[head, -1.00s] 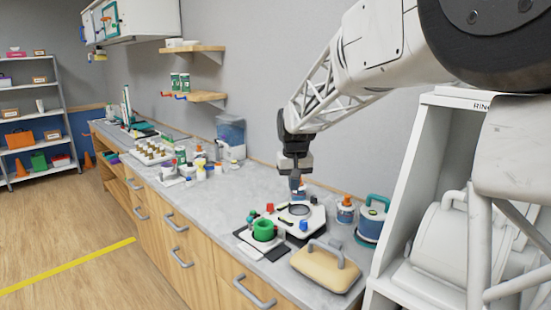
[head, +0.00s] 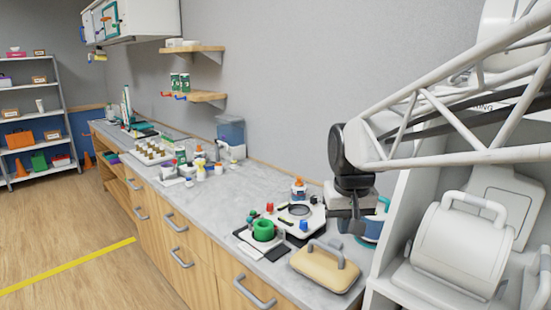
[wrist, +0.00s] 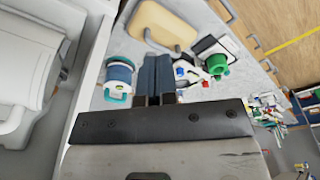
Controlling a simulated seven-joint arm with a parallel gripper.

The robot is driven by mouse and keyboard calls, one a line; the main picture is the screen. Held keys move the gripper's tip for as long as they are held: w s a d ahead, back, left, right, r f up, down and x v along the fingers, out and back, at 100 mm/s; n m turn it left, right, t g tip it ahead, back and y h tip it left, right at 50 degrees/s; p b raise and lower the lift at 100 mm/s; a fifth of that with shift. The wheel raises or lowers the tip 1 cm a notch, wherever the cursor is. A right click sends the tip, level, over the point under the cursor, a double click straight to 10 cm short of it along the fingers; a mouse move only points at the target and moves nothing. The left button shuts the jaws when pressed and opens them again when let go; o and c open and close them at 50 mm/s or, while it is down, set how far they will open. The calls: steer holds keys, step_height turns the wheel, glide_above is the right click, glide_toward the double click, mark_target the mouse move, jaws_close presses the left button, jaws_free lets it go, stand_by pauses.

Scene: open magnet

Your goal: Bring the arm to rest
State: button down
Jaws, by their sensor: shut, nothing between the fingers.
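My gripper (head: 350,225) hangs at the right end of the counter in the head view, above and in front of a teal-and-white canister (head: 374,236) that it partly hides. In the wrist view my gripper (wrist: 157,60) has its two dark fingers together with nothing between them. The counter (head: 215,205) lies below it. A tan block with a grey handle (head: 326,268) sits on the counter near my gripper. A white device with a round plate (head: 300,212) stands to the left, and a green ring-shaped part (head: 263,230) is beside it.
A white cabinet (head: 390,262) holding a large white drum (head: 462,248) stands close on the right. A small orange-and-blue jar (head: 299,188) stands behind the device. Several bottles and vials fill the far counter. Wooden wall shelves (head: 206,97) hang above. The counter's middle is fairly clear.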

steer(key=s+d+f, duration=0.2)
steer(key=s+f, duration=0.1)
steer(key=s, duration=0.7)
steer(key=s+d+f, duration=0.2)
steer(key=s+f, duration=0.1)
steer(key=s, duration=0.6)
steer(key=shift+s+f+m+t, duration=0.2)
steer(key=shift+s+m+t, duration=0.15)
steer(key=shift+m+t, duration=0.05)
